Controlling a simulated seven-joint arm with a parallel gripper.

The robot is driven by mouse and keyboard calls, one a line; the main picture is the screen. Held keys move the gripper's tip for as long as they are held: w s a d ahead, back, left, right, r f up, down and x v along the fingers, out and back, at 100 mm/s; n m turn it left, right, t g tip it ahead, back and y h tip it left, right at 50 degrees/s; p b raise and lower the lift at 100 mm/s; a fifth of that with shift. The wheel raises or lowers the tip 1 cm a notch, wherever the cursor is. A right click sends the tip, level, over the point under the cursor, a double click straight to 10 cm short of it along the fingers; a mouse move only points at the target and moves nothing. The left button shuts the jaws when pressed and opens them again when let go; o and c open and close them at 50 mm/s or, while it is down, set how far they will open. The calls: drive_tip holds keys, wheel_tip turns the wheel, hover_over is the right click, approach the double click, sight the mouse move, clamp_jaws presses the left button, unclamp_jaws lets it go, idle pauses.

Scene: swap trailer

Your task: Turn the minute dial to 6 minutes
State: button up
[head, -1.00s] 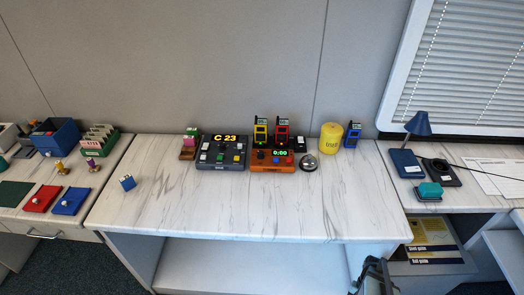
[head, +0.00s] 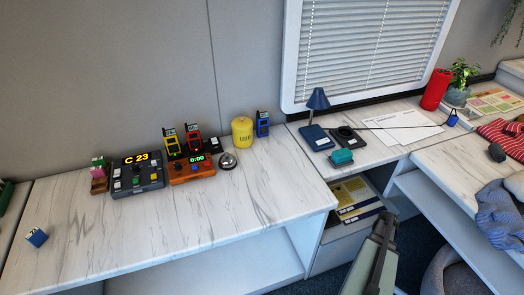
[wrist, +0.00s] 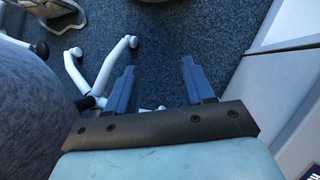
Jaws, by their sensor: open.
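An orange timer box (head: 192,173) with a green display reading 0:00 stands on the marble-look counter, in the head view. Small knobs show on its front, among them a blue one; which one is the minute dial I cannot tell at this size. My gripper (wrist: 158,88) shows in the wrist view with its two blue fingers apart and nothing between them. It is over the carpeted floor, away from the timer. In the head view part of my arm shows at the lower right, and the fingers are not visible there.
A dark button panel (head: 137,175) reading C 23 stands left of the timer. A silver bell (head: 228,162) and a yellow canister (head: 242,132) are to its right, with radios (head: 194,138) behind. The front counter is mostly clear. A chair base (wrist: 100,75) is below my gripper.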

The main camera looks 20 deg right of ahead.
drive_tip(key=w+d+r+n+h, duration=0.35)
drive_tip(key=w+d+r, duration=0.3)
drive_tip(key=r, duration=0.45)
drive_tip(key=w+d+r+n+h, duration=0.3)
drive_tip(key=w+d+r+h, duration=0.15)
drive_tip(key=w+r, duration=0.5)
drive_tip(key=w+a+r+n+h, duration=0.2)
drive_tip(key=w+a+r+n, duration=0.15)
drive_tip(key=w+r, duration=0.5)
drive_tip(key=w+a+r+n+h, duration=0.25)
drive_tip(key=w+a+r, duration=0.2)
drive_tip(key=r, duration=0.65)
drive_tip(key=w+a+r+n+t, duration=0.2)
drive_tip(key=w+a+r+n, duration=0.15)
drive_tip(key=w+a, duration=0.4)
drive_tip(key=n+t+y, duration=0.5)
drive_tip(key=n+y, duration=0.5)
drive_tip(key=y, duration=0.3)
approach(177, 163)
drive_tip(key=shift+g+h, duration=0.3)
drive_tip(key=shift+h, duration=0.05)
drive_tip(key=x, duration=0.8)
drive_tip(key=shift+w+a+f, duration=0.2)
drive_tip(key=shift+w+a, duration=0.05)
drive_tip(key=shift+a, duration=0.1)
